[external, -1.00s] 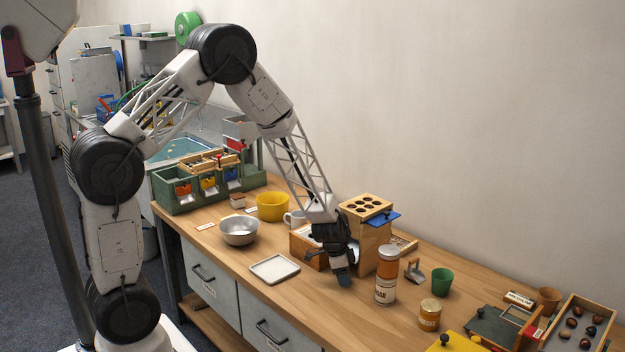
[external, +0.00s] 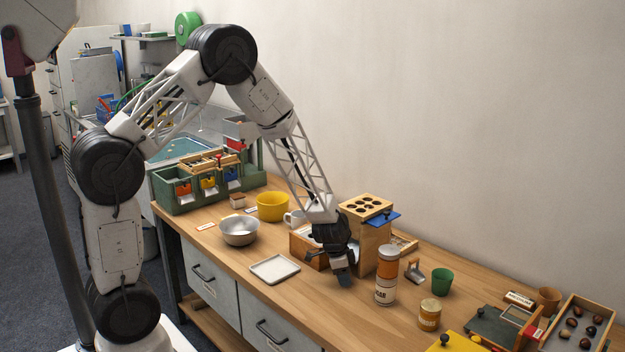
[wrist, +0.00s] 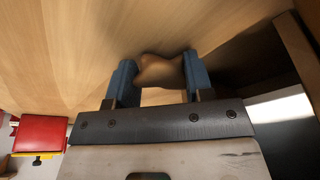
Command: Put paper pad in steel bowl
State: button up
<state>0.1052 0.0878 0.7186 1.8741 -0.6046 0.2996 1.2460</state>
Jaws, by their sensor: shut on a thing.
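The steel bowl (external: 239,240) stands upright on the bench left of centre in the external view, between the yellow bowl and the white tray. My gripper (external: 345,281) points down low over the bench, to the right of the steel bowl and well apart from it. In the wrist view my gripper (wrist: 158,78) has its two blue fingers shut on a small tan-brown thing with a curved, pinched outline, apparently the paper pad (wrist: 160,72). In the external view the pad is hidden or too small to make out.
A white square tray (external: 256,277) lies between my gripper and the steel bowl. A wooden box with holes (external: 372,246) stands close behind my gripper. An orange-and-white jar (external: 386,283) stands just right of it. A yellow bowl (external: 284,212) is behind the steel bowl.

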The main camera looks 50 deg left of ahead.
jog(key=shift+r, duration=0.15)
jog(key=shift+s+d+r, duration=0.15)
jog(key=shift+r, duration=0.15)
notch_tip(320, 180, up, 6)
jog(key=shift+f, duration=0.1)
jog(key=s+d, duration=0.4)
jog(key=s, duration=0.1)
jog(key=s+d, duration=0.4)
jog(key=s, duration=0.1)
jog(key=s+d, duration=0.4)
jog(key=s, duration=0.1)
jog(key=shift+s+d, duration=0.1)
jog(key=shift+d, duration=0.1)
jog(key=shift+r, duration=0.3)
dwell(0.5)
